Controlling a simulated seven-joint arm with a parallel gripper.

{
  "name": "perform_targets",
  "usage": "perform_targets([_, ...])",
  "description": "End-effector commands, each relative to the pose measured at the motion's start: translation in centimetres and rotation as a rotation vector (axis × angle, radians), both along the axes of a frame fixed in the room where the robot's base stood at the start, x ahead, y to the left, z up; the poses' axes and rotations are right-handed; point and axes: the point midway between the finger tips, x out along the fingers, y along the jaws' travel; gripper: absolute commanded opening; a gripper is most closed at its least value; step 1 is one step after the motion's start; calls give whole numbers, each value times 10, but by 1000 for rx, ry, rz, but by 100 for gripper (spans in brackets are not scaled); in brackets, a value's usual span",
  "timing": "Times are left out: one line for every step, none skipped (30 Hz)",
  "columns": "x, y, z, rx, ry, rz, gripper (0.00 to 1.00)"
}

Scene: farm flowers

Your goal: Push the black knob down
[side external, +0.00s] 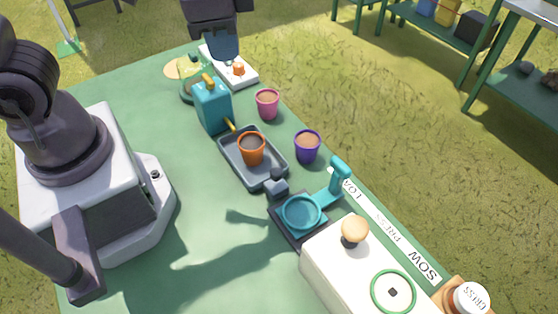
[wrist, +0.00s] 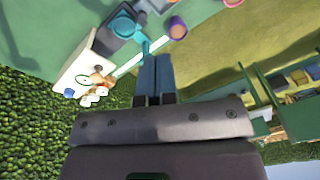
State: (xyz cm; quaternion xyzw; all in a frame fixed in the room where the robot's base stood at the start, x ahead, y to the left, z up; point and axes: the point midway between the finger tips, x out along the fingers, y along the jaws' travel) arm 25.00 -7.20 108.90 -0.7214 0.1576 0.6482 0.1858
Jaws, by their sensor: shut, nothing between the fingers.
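A small black square (side external: 393,292) also shows inside the green ring on the white box. My gripper (side external: 222,57) is at the top of the side view, well away from both, in front of or above a white panel (side external: 245,76) with an orange knob (side external: 238,68). In the wrist view its two blue fingers (wrist: 155,58) lie together and hold nothing.
The tray (side external: 270,180) holds an orange pot (side external: 252,149). Purple (side external: 307,147) and pink (side external: 267,104) pots stand beside it.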

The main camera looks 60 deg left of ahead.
Motion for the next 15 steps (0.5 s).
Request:
perform_targets([6,-11,-11,22,42,-83,0])
perform_targets([9,-16,-16,32,63,-130,0])
perform_targets([13,-24,-24,47,89,-199,0])
perform_targets([16,-30,-29,57,108,-252,0])
perform_targets([19,-36,-35,66,128,-307,0])
perform_targets([22,-44,-43,79,154,-382,0])
perform_targets([25,-50,-49,87,170,-438,0])
perform_targets([27,-56,-56,93,188,-495,0])
perform_targets([30,-63,-64,103,210,-572,0])
perform_targets([33,-68,-69,108,224,-631,0])
perform_targets([35,-74,-74,113,238,-692,0])
perform_targets([38,-80,-80,117,251,-772,0])
perform_targets([42,-84,-83,120,256,-828,0])
perform_targets([45,-85,-83,122,256,-875,0])
perform_targets([49,-87,-81,125,248,-927,0])
